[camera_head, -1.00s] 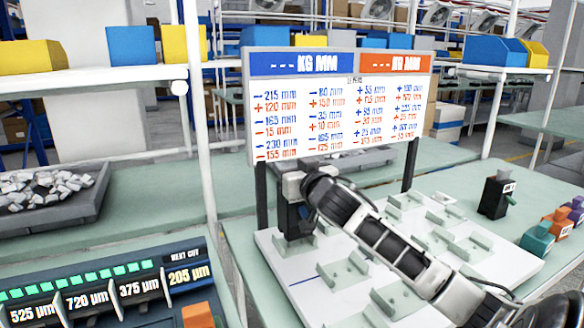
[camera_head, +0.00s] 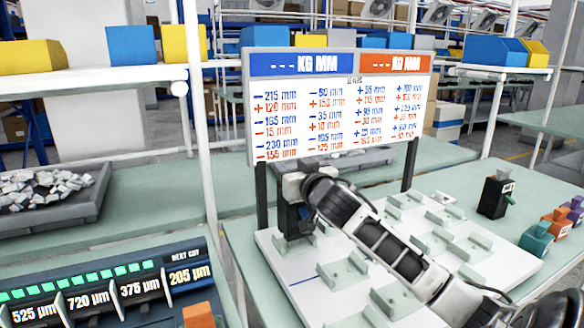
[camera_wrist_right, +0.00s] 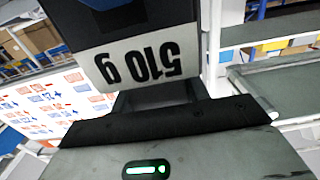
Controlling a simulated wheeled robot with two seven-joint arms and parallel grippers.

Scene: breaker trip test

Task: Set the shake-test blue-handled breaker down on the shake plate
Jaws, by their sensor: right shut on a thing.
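My right gripper (camera_head: 293,187) is shut on a dark breaker (camera_head: 287,219), held at the far left part of the white plate (camera_head: 272,262) with pale green holders. In the right wrist view the breaker (camera_wrist_right: 140,20) carries a white label reading 510 g, upside down, and a bit of its blue handle (camera_wrist_right: 103,3) shows at the top edge. The breaker's lower end is partly hidden in the head view, so I cannot tell whether it touches the plate. My left gripper is not in view.
A sign board (camera_head: 340,105) stands on dark posts behind the plate. Another black breaker (camera_head: 495,195) stands at the right, near teal (camera_head: 537,240) and orange (camera_head: 556,222) pieces. A display panel (camera_head: 100,290) is at lower left, and a tray of pale pieces (camera_head: 50,215) lies behind it.

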